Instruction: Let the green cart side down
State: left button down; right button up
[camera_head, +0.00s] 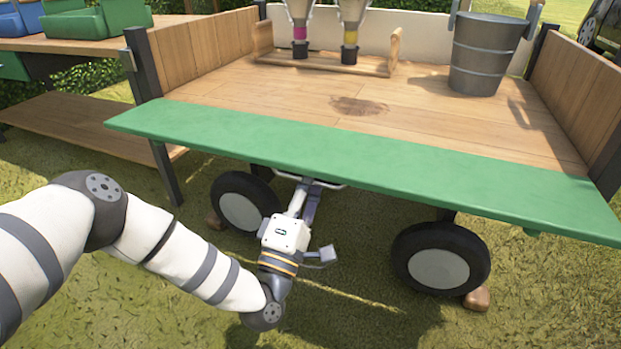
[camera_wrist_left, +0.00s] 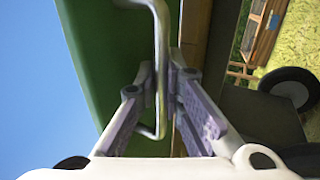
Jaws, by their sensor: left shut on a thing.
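The green cart side (camera_head: 350,158) is swung outward, lying roughly level with the wooden cart bed (camera_head: 395,100) along its front edge. Its long outer edge juts toward me over the wheels. My left gripper (camera_head: 308,188) is underneath it, and its fingertips are partly hidden by the panel. In the left wrist view, the fingers (camera_wrist_left: 160,85) are closed around a grey metal handle (camera_wrist_left: 158,40) on the green panel (camera_wrist_left: 95,50). My right gripper is not in view.
A metal bucket (camera_head: 485,55) and a wooden rack (camera_head: 325,62) with bottle-like things stand on the bed. Cart wheels (camera_head: 440,257) flank my left arm below. A table with green and blue crates (camera_head: 95,18) is at left. Open grass lies in front.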

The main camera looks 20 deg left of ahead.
pick_arm(q)
jog(key=shift+r, duration=0.1)
jog(key=c, duration=2)
grip_release()
jog(key=shift+o, duration=0.2)
jog(key=v, duration=1.2)
